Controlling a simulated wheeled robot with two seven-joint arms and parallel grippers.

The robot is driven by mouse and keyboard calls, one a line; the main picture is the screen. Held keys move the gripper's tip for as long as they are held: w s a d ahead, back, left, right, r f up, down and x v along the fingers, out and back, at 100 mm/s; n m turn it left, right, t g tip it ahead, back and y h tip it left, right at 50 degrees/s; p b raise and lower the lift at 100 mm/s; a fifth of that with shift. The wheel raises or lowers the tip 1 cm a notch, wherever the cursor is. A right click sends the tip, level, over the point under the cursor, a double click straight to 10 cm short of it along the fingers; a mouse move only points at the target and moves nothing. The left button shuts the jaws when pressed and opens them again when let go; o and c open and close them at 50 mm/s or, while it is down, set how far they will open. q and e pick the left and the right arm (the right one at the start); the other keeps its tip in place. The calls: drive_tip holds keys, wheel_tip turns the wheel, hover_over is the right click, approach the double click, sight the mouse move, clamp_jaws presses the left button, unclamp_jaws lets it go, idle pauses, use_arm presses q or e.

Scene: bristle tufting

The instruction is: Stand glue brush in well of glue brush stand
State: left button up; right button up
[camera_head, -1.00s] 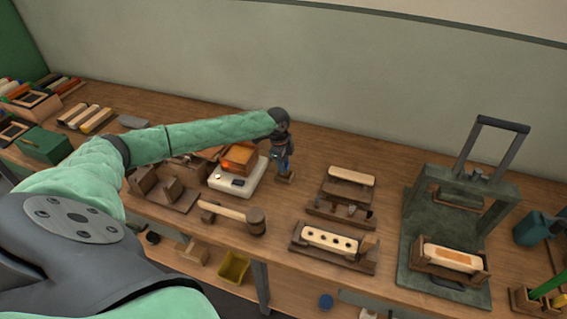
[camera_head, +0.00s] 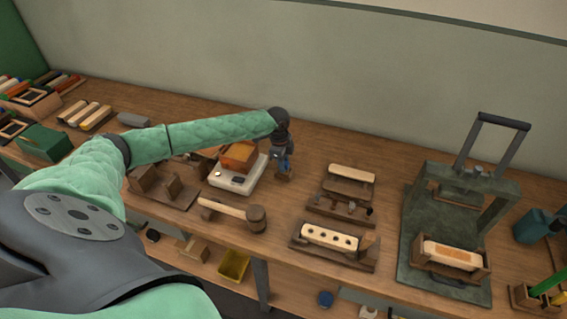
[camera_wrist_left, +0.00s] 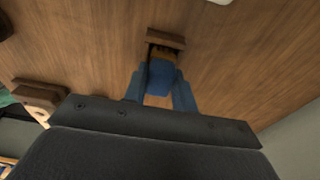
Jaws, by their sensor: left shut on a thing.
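My left gripper (camera_head: 284,158) is over the table, right of the white hot plate, pointing down. It is shut on the glue brush, whose blue handle (camera_wrist_left: 160,78) shows between the two blue-grey fingers in the left wrist view. The brush's brownish lower end is at the small wooden glue brush stand (camera_wrist_left: 176,38), over its dark opening. I cannot tell how deep the end sits in the well. In the head view the stand (camera_head: 284,177) shows just below the gripper, and the brush is mostly hidden by the fingers. My right gripper is not in view.
The white hot plate (camera_head: 228,181) with an orange-brown block stands close left. A wooden mallet (camera_head: 235,211) lies in front. Wooden fixtures (camera_head: 340,210) and a green press (camera_head: 415,215) stand to the right. The table behind the stand is clear.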

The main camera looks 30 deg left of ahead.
use_arm(q)
drive_tip(key=shift+f, duration=0.2)
drive_tip(key=o, duration=1.3)
drive_tip(key=shift+o, duration=0.2)
drive_tip(key=shift+r+p, duration=3)
drive_tip(key=shift+r, duration=0.5)
